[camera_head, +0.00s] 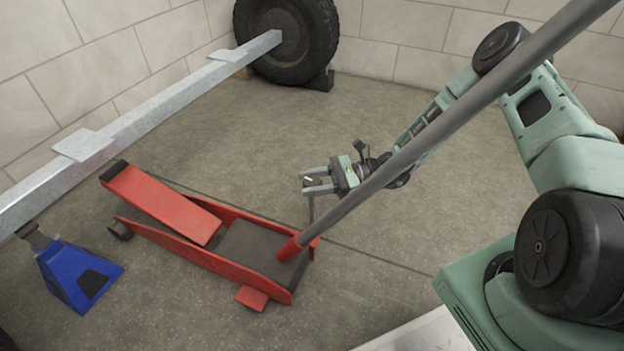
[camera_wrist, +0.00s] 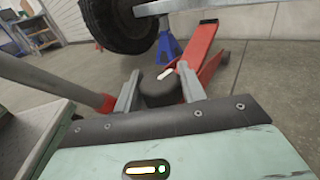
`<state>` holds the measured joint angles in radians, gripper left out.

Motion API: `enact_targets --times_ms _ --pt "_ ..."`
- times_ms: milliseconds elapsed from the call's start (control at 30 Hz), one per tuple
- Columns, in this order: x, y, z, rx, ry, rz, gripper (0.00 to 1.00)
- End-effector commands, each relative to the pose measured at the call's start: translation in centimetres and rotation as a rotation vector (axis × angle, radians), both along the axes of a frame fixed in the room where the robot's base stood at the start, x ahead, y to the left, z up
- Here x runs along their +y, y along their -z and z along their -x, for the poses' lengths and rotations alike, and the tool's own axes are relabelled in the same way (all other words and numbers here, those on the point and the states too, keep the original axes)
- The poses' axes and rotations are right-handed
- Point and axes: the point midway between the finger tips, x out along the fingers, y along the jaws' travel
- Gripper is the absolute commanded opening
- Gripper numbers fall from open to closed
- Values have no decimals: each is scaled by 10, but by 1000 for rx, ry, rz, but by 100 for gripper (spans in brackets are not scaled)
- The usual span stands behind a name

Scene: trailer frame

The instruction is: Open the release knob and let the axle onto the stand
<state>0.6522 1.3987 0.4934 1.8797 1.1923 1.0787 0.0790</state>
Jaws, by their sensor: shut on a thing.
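My gripper (camera_head: 307,180) is shut on the release knob, a dark round knob (camera_wrist: 160,88) with a white mark on top, on a thin rod (camera_head: 311,208) by the handle's foot. The red floor jack (camera_head: 170,208) lies on the floor, its lift arm tilted up and its black pad (camera_head: 113,171) close to the axle. The pale grey axle (camera_head: 150,112) runs from the left edge to a wheel. The blue stand (camera_head: 75,270) is under its near end. I cannot tell whether axle and stand touch. The stand also shows in the wrist view (camera_wrist: 168,48).
The jack's long grey handle (camera_head: 420,140) slants up to the right, close to my arm. A black tyre (camera_head: 287,40) with a dark block (camera_head: 320,81) beside it stands by the wall. The floor right of the jack is clear.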

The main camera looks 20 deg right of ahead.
Motion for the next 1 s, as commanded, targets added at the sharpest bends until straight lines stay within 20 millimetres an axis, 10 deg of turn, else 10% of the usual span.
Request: enact_targets --times_ms 67,100,167,567,1000 --pt "0 0 0 -1 0 0 18" --pt "0 0 0 0 1 0 49" --pt "0 0 0 0 1 0 61" --pt "-9 -1 1 0 5 1 61" --pt "-100 -4 17 -1 6 2 61"
